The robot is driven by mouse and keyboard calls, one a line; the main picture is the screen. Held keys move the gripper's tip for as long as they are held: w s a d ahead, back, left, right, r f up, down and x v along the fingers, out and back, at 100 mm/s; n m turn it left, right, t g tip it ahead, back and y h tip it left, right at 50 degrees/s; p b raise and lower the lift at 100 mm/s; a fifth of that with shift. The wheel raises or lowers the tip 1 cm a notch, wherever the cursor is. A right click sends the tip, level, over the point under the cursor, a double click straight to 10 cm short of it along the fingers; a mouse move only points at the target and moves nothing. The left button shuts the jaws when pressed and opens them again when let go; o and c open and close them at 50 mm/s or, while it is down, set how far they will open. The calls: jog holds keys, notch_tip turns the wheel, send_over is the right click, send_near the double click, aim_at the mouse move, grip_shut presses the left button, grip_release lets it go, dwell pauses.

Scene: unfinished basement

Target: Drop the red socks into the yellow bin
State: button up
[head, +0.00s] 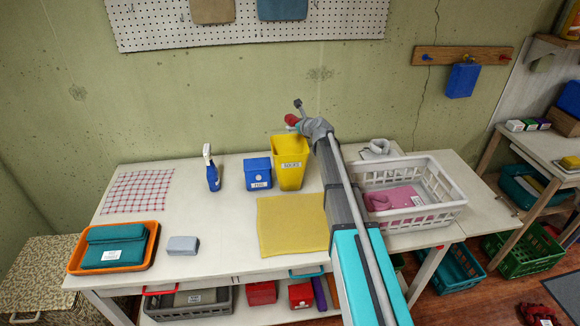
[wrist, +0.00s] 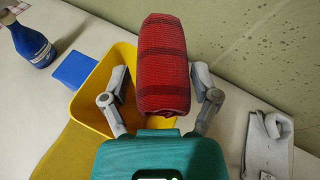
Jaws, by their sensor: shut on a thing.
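The red socks (wrist: 163,60), a dark-striped red roll, are held between the two grey fingers of my gripper (wrist: 164,88). In the head view the red socks (head: 292,120) show as a small red end beside my gripper (head: 301,122), above the yellow bin's back right.
A blue box (head: 257,173) and blue spray bottle (head: 211,170) stand left of the bin. A white basket (head: 440,212) with a pink item, and a grey folded cloth (head: 377,148), are on the right. A yellow cloth (head: 292,225) lies in front of the bin.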

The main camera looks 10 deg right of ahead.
jog(key=shift+f+b, duration=1.6)
jog(key=shift+f, duration=0.35)
jog(key=o, duration=1)
jog(key=shift+c, duration=0.2)
jog(key=shift+s, duration=0.1)
jog(key=s+a+f+n+g, duration=0.2)
jog(key=s+f+n+g, duration=0.15)
jog(key=s+n, duration=0.6)
jog(key=s+a+f+n+g, duration=0.25)
jog(key=s+f+n, duration=0.35)
jog(key=s, duration=0.6)
jog(key=s+d+f+n+g+h, duration=0.1)
jog(key=s+d+n+g+h, duration=0.1)
jog(key=s+n, duration=0.4)
jog(key=s+d+f+n+g+h, duration=0.1)
jog(key=s+n+g, duration=0.3)
jog(key=s, duration=1.2)
jog(key=d+n+h, duration=0.1)
jog(key=n, duration=0.2)
jog(key=shift+s+g, duration=0.3)
jog(key=shift+g, duration=0.1)
